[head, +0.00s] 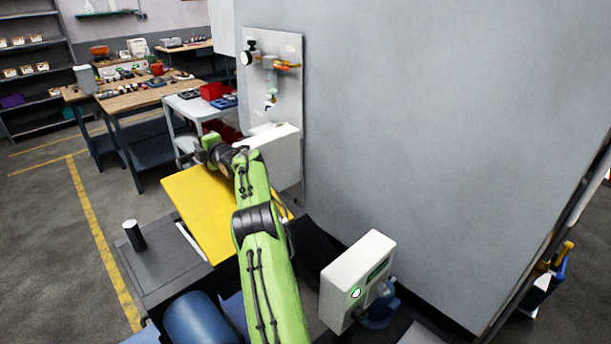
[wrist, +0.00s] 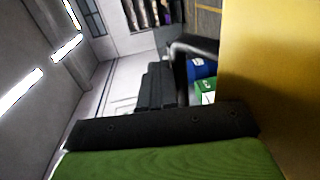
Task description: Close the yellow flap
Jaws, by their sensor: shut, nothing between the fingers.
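The yellow flap (head: 200,207) is a flat yellow panel, open and tilted, beside a white box (head: 279,152). My green arm crosses over its right part and hides some of it. In the wrist view the flap (wrist: 285,75) fills the right side, close to my gripper. My gripper (wrist: 156,70) is shut and empty, with its dark fingers to the left of the flap. Whether it touches the flap cannot be told. In the head view my wrist hides the fingertips.
A grey wall panel (head: 430,130) stands at the right. A white device with a green light (head: 357,270) is in front of it. A white cart (head: 200,104) and a wooden workbench (head: 135,98) stand behind. The floor at left is clear.

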